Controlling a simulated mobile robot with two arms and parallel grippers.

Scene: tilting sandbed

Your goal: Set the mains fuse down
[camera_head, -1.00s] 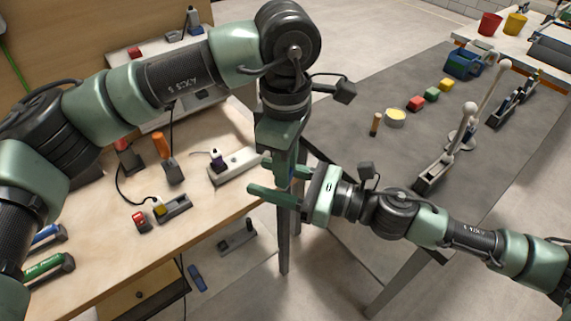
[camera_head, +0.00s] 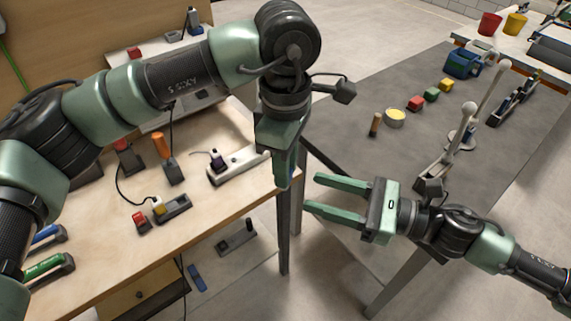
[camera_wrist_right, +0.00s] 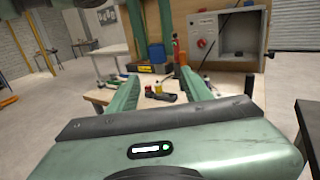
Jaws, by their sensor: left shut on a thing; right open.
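My left gripper (camera_head: 284,178) points down at the right edge of the wooden bench (camera_head: 215,203) in the head view. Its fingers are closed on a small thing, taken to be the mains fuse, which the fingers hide. My right gripper (camera_head: 313,192) is open and empty, its fingers pointing left, a short way right of the left gripper and apart from it. In the right wrist view its spread fingers (camera_wrist_right: 156,84) show nothing between them.
The bench holds a white socket strip (camera_head: 240,165), an orange-handled tool (camera_head: 163,147) and a red-topped block (camera_head: 139,219). Open floor lies between bench and table.

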